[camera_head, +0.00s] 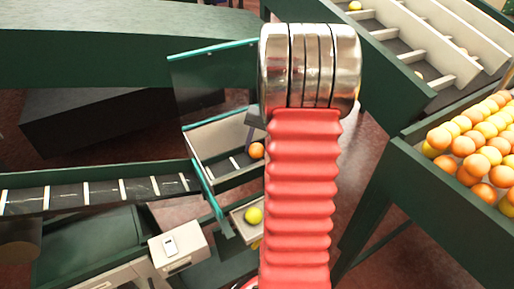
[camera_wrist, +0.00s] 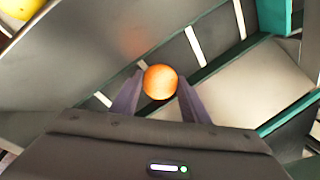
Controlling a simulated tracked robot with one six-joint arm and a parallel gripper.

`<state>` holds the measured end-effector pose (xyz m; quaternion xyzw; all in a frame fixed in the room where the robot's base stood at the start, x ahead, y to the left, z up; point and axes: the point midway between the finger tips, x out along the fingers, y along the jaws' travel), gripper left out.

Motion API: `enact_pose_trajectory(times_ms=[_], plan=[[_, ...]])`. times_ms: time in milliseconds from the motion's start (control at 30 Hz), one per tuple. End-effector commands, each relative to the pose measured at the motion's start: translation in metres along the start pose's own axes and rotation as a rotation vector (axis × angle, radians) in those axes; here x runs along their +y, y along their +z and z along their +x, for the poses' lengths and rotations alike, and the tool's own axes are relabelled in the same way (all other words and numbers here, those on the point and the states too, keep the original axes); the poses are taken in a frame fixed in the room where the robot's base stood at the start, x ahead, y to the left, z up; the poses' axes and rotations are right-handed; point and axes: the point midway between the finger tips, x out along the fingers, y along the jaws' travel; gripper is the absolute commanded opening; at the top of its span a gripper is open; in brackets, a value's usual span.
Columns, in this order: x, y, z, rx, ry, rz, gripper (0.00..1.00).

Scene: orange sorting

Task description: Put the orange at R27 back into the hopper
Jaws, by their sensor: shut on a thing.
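An orange (camera_wrist: 160,82) sits between the two dark fingers of my gripper (camera_wrist: 160,84) in the wrist view. My gripper is shut on it, over a grey surface with pale strips. In the head view, an orange (camera_head: 257,150) shows beside my red arm, at a pale-walled tray (camera_head: 213,139); it appears to be the same one. My arm hides most of the gripper there. No R27 label is readable. A large green-sided bin (camera_head: 408,163) heaped with orange and yellow fruit stands at the right; it may be the hopper.
A yellow-green fruit (camera_head: 253,215) sits in a small holder below the tray. A dark belt with white bars (camera_head: 100,193) runs in from the left. A green panel (camera_head: 212,70) stands behind the tray. Sloped divided lanes (camera_head: 400,45) lie at the upper right.

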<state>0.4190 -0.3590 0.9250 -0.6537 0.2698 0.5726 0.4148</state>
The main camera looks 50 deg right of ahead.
Motion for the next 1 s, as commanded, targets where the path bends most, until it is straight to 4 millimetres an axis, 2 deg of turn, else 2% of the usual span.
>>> enact_pose_trajectory(times_ms=[267, 300, 367, 767, 1000], plan=[[0.001, 0.0, 0.002, 0.0, 0.0, 0.001, 0.18], [0.001, 0.0, 0.002, 0.0, 0.0, 0.001, 0.44], [0.001, 0.0, 0.001, 0.0, 0.0, 0.001, 0.48], [0.0, 0.0, -0.004, 0.0, 0.0, 0.001, 0.49], [0.001, -0.001, -0.034, 0.004, 0.0, 0.001, 0.49]])
